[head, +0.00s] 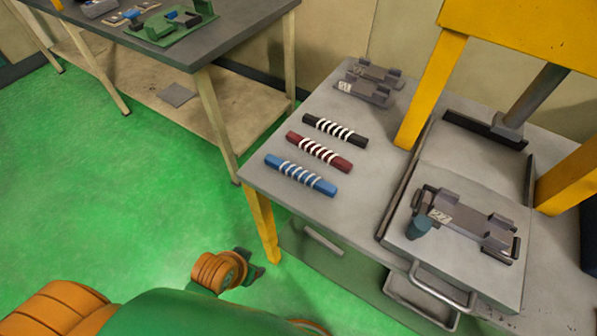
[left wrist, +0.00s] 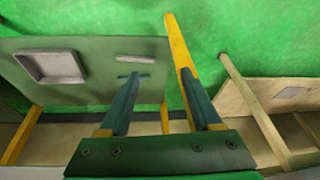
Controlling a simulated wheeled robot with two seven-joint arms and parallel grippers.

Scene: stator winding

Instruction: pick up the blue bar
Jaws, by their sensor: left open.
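The blue bar (head: 300,174), banded with white, lies nearest the front left edge of the grey table (head: 360,205) in the head view. A similar dark red bar (head: 319,152) and a black bar (head: 335,131) lie behind it, roughly parallel. My left arm reaches in low at the bottom of the head view, in front of the table and apart from the bars. My left gripper (left wrist: 160,75) shows in the left wrist view with its two fingers spread and nothing between them. The blue bar cannot be made out there. My right gripper is not in view.
A yellow press frame (head: 430,90) stands on the table at the right, beside a plate bearing a grey fixture (head: 470,222). Grey blocks (head: 366,88) sit at the back. Another bench (head: 180,52) stands at upper left. Green floor is open at left.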

